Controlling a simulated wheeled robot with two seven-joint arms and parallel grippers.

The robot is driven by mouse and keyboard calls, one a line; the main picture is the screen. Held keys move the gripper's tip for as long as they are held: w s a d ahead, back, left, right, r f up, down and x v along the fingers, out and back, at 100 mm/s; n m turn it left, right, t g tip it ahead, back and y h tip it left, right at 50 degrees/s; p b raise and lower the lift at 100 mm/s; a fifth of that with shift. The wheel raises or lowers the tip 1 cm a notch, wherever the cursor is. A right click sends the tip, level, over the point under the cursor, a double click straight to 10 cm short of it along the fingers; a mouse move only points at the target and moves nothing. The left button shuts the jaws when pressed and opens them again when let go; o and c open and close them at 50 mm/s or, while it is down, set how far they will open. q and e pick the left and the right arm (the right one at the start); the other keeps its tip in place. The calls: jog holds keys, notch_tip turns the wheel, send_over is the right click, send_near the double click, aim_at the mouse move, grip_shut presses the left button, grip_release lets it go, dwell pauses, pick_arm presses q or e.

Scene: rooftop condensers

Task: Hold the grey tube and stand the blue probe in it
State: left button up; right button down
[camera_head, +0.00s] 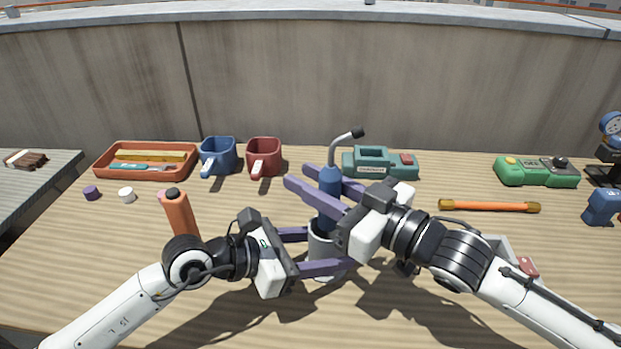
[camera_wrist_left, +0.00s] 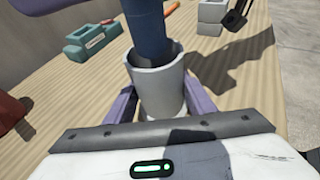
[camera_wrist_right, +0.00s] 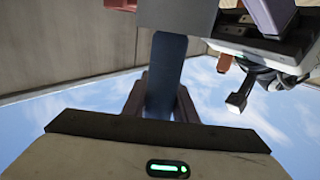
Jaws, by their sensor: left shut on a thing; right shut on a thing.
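The grey tube (camera_head: 324,243) stands upright on the table in the head view. My left gripper (camera_head: 328,250) is shut around it, one finger on each side; the left wrist view shows the tube (camera_wrist_left: 157,90) between the fingers. The blue probe (camera_head: 329,186), with a bent dark-tipped stem on top, is upright above the tube. My right gripper (camera_head: 300,177) is shut on its body. In the left wrist view the probe's lower part (camera_wrist_left: 152,45) goes into the tube's mouth; how deep is hidden. The right wrist view shows the probe (camera_wrist_right: 167,70) between the fingers.
Behind stand an orange tray (camera_head: 101,164), blue mug (camera_head: 219,155), red mug (camera_head: 264,152) and teal device (camera_head: 380,163). An orange cylinder (camera_head: 179,215) stands left of the tube. Right are an orange rod (camera_head: 490,206) and green box (camera_head: 537,172). The front table is mostly clear.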

jog(key=shift+f, duration=0.25)
jog(key=shift+f, duration=0.3)
jog(key=shift+f, duration=0.25)
dwell(0.4)
jog(key=shift+f, duration=0.4)
jog(key=shift+f, duration=0.1)
jog(key=c, duration=1.4)
grip_release()
jog(key=shift+f, duration=0.1)
jog(key=shift+o, duration=0.2)
jog(key=v, duration=1.2)
